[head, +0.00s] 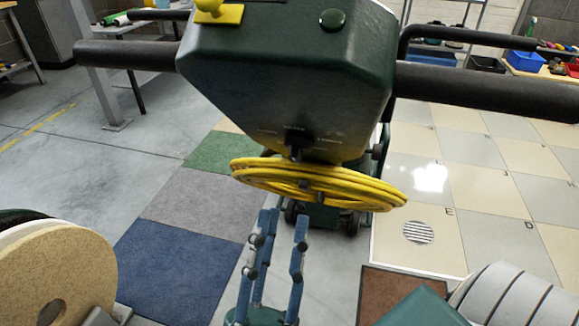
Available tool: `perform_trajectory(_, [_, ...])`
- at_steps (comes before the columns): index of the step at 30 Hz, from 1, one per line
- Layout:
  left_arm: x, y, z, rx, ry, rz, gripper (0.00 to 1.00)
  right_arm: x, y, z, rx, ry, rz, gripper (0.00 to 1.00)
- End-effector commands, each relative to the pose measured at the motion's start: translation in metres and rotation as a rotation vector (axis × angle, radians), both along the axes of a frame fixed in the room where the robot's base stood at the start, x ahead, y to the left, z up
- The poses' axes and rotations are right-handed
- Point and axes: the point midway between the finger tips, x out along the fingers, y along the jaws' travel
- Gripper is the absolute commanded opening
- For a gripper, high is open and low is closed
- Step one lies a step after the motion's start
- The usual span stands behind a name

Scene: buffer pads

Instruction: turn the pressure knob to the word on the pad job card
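A dark green floor machine (285,70) fills the top middle of the head view. A small black knob (297,141) sits low on its sloping face. Small words are printed around the knob, too blurred to read for certain, and the knob's pointing direction is unclear. A coiled yellow cable (320,188) hangs just below the knob. My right gripper (285,222) points up below the cable, its blue fingers apart and empty, not touching the knob. My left gripper is out of view. I see no pad job card.
Black handlebars (125,54) stick out both sides of the machine. A yellow part (218,12) and a green button (333,19) sit on top. A beige pad (55,280) stands at lower left. Carpet samples (178,270) lie left, pale tiles (490,175) right.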

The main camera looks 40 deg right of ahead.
Motion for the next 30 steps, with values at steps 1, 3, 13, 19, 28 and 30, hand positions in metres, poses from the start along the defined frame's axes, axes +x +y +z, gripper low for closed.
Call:
perform_trajectory(1, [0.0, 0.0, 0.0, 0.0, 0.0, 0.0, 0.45, 0.004, -0.006, 0.008, 0.001, -0.004, -0.002, 0.35])
perform_trajectory(3, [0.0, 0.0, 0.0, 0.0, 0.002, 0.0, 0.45, 0.01, -0.014, 0.018, 0.0, -0.005, -0.002, 0.35])
perform_trajectory(13, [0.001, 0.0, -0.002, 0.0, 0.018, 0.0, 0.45, 0.034, -0.04, 0.055, -0.004, -0.002, -0.003, 0.35])
perform_trajectory(19, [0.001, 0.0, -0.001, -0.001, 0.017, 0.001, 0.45, 0.038, -0.045, 0.06, -0.005, 0.0, -0.001, 0.35])
perform_trajectory(28, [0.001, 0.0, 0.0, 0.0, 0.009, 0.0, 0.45, 0.038, -0.045, 0.06, -0.005, 0.0, -0.001, 0.17])
perform_trajectory(30, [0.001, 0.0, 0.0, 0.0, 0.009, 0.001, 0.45, 0.038, -0.045, 0.06, -0.005, 0.0, -0.002, 0.04])
